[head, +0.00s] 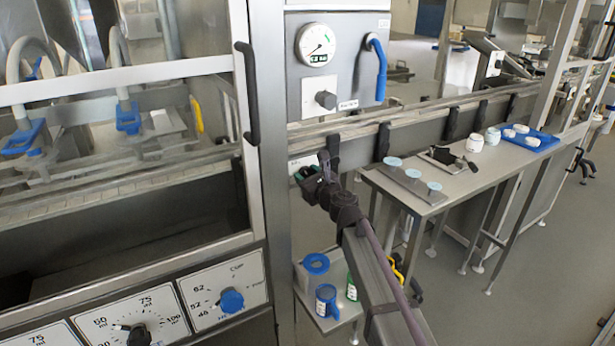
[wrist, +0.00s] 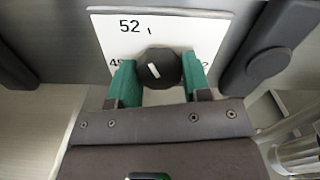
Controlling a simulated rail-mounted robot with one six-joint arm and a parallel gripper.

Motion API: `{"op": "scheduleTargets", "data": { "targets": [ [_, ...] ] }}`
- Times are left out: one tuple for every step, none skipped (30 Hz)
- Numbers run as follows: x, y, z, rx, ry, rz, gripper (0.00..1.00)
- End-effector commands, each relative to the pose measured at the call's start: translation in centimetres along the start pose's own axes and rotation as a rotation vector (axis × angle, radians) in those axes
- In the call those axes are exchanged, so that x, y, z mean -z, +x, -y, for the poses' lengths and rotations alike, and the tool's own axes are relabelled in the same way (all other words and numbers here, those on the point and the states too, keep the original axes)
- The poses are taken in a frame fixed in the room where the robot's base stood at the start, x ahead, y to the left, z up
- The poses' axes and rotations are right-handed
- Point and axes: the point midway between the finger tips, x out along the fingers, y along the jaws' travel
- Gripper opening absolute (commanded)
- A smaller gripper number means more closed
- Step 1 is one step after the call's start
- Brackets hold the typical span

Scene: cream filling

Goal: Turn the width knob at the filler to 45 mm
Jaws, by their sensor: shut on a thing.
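The width knob (wrist: 160,68) is black and round with a white pointer mark, in the middle of a white plate (wrist: 175,28) in the wrist view. The plate reads 52 at the top, with 45 at left and a part-hidden number ending in 2 at right. The white mark points up and slightly left. My gripper (wrist: 158,73) has its green fingers on either side of the knob, shut on it. In the head view, my gripper (head: 316,174) is at the steel post, beside the small white plate (head: 300,163). The knob is hidden there.
A dark rounded handle or bracket (wrist: 268,62) stands right of the plate. Above, a gauge (head: 316,44), a dark knob (head: 326,100) and a blue lever (head: 378,68) sit on the panel. A side table (head: 405,190) with jars stands at right; blue-topped containers (head: 316,264) stand below.

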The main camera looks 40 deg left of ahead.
Motion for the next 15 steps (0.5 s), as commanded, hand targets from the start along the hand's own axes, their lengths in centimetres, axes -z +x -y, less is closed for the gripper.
{"op": "scheduleTargets", "data": {
  "targets": [
    [0.01, -0.02, 0.02, 0.0, -0.028, 0.0, 0.2],
    [0.0, -0.02, 0.02, 0.0, -0.05, 0.0, 0.2],
    [0.0, -0.02, 0.03, 0.0, -0.081, 0.0, 0.2],
    [0.0, -0.03, 0.04, 0.0, -0.105, 0.0, 0.2],
    [0.0, -0.02, 0.04, 0.0, -0.13, 0.0, 0.2],
    [0.0, -0.03, 0.05, 0.0, -0.165, 0.0, 0.2],
    [0.0, -0.02, 0.06, 0.0, -0.192, 0.0, 0.2],
    [0.0, -0.03, 0.06, 0.0, -0.22, 0.0, 0.2],
    [-0.01, -0.03, 0.07, 0.0, -0.258, 0.0, 0.2],
    [-0.01, -0.03, 0.08, 0.0, -0.287, 0.0, 0.2],
    [-0.01, -0.03, 0.08, 0.0, -0.316, 0.0, 0.2],
    [-0.01, -0.03, 0.09, 0.0, -0.354, 0.0, 0.2],
    [-0.02, -0.03, 0.1, 0.0, -0.383, 0.0, 0.2],
    [-0.02, -0.03, 0.1, 0.0, -0.411, 0.0, 0.2],
    [-0.02, -0.03, 0.11, 0.0, -0.45, 0.0, 0.2]
  ]
}}
